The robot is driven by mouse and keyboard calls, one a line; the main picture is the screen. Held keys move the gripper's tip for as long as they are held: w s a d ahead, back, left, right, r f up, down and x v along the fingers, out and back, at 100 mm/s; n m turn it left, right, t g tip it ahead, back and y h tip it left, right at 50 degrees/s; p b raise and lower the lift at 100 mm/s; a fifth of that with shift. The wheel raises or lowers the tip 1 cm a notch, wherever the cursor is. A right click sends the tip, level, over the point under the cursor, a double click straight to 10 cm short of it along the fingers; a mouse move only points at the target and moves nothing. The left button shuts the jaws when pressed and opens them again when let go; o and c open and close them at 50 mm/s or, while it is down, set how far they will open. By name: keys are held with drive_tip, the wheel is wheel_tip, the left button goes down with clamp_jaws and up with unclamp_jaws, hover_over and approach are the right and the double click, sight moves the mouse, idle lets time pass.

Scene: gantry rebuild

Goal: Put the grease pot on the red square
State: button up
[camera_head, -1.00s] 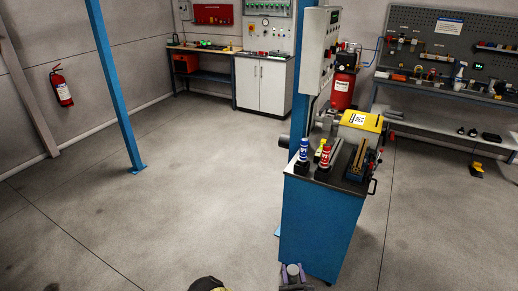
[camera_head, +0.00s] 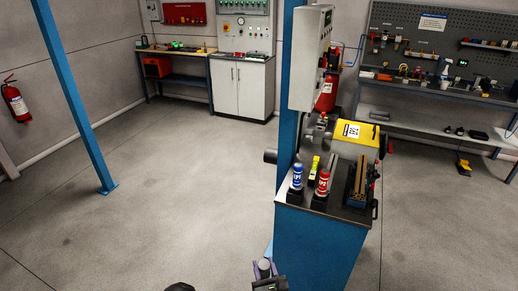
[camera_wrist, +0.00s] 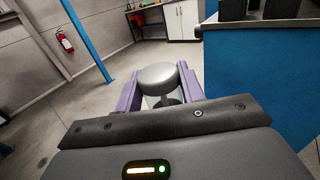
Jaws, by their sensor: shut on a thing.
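My gripper (camera_wrist: 158,88) is shut on a round grey pot with a flat lid (camera_wrist: 158,74), which I take as the grease pot. Its purple fingers press it from left and right in the wrist view. In the head view my gripper (camera_head: 265,272) and the pot (camera_head: 264,264) are at the bottom, in front of the blue cabinet (camera_head: 312,250) and below its top. I cannot make out a red square in either view.
The cabinet's dark top carries a blue bottle (camera_head: 297,177), a red bottle (camera_head: 322,182) and a vise-like tool (camera_head: 358,180). A blue post (camera_head: 70,100) stands left. A workbench (camera_head: 420,90) is at the back right. The floor at left is clear.

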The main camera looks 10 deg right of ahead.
drive_tip(key=shift+w, duration=0.45)
drive_tip(key=shift+s+r, duration=0.1)
